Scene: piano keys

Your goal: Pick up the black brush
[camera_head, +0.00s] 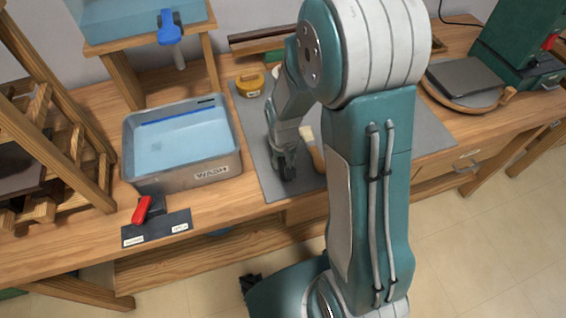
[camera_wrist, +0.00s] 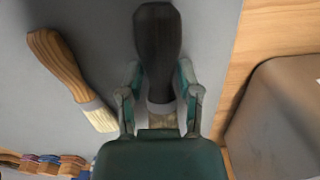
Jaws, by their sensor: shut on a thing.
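The black brush (camera_wrist: 158,40) has a dark handle and pale bristles, and shows in the wrist view between my two fingers. My gripper (camera_wrist: 160,82) is shut on it, with the handle sticking out past the fingertips and the bristle end partly hidden by the gripper body. In the head view my gripper (camera_head: 284,168) is low over the grey mat (camera_head: 262,150). I cannot tell whether the brush touches the mat.
A wooden-handled brush (camera_wrist: 62,66) lies on the mat beside the black one; it also shows in the head view (camera_head: 317,157). A WASH basin (camera_head: 208,174) stands left of the mat. A red-handled item (camera_head: 142,210) is in front of the basin.

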